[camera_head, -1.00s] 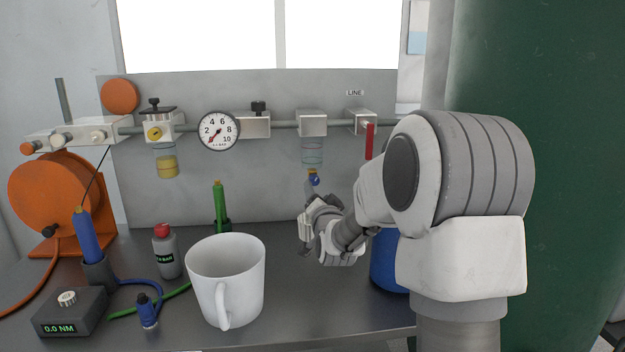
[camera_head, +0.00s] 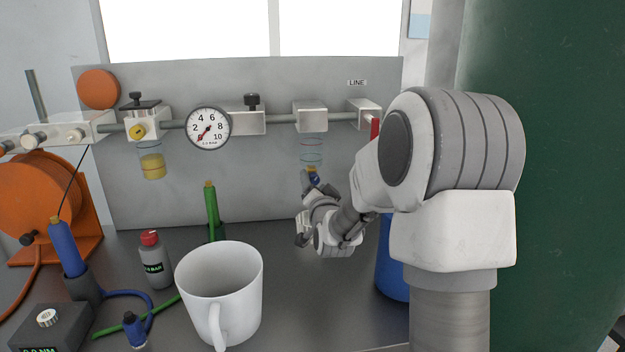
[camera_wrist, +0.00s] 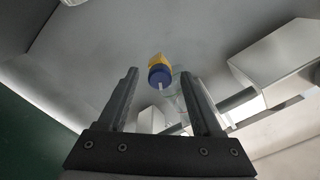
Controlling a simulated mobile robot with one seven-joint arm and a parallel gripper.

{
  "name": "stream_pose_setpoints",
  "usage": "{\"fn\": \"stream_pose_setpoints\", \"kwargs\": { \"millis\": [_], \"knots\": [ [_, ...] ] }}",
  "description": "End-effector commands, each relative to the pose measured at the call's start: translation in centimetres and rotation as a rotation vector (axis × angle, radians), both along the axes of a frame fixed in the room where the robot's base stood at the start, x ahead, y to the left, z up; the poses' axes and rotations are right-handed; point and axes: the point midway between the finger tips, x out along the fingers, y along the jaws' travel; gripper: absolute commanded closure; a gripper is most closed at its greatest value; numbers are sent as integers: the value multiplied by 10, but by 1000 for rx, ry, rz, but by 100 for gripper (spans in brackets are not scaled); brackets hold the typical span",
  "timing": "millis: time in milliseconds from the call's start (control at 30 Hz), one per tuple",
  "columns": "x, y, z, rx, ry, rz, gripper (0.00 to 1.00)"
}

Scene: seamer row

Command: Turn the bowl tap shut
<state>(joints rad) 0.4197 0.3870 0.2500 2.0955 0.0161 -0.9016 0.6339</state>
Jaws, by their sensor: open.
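The clear bowl (camera_head: 311,152) hangs under the right-hand grey block on the pipe; it shows faintly in the wrist view (camera_wrist: 177,93). At its lower end is the small bowl tap (camera_head: 313,176), blue with a yellow part. In the wrist view the tap (camera_wrist: 160,72) appears between the fingertips, with a pale stub on its blue end. My gripper (camera_head: 317,187) is open and points up from just below the tap. In the wrist view the fingers (camera_wrist: 159,76) show a gap on both sides of it. Contact is not visible.
A white mug (camera_head: 220,290) stands on the bench, left of my arm. A blue container (camera_head: 391,265) is partly hidden behind my arm. A red lever (camera_head: 375,128) hangs from the right-end block. A gauge (camera_head: 208,128) and a yellow-filled bowl (camera_head: 152,165) are farther left.

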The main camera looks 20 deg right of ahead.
Motion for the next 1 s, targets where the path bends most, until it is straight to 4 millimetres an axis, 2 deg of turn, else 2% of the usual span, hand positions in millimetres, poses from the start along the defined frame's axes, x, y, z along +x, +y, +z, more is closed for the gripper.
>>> {"fn": "stream_pose_setpoints", "kwargs": {
  "millis": [433, 800, 1000],
  "knots": [
    [-1, 0, 0, 0, 0, 0, 34],
    [-1, 0, 0, 0, 0, 0, 100],
    [-1, 0, 0, -2, 0, 1, 100]
  ]
}}
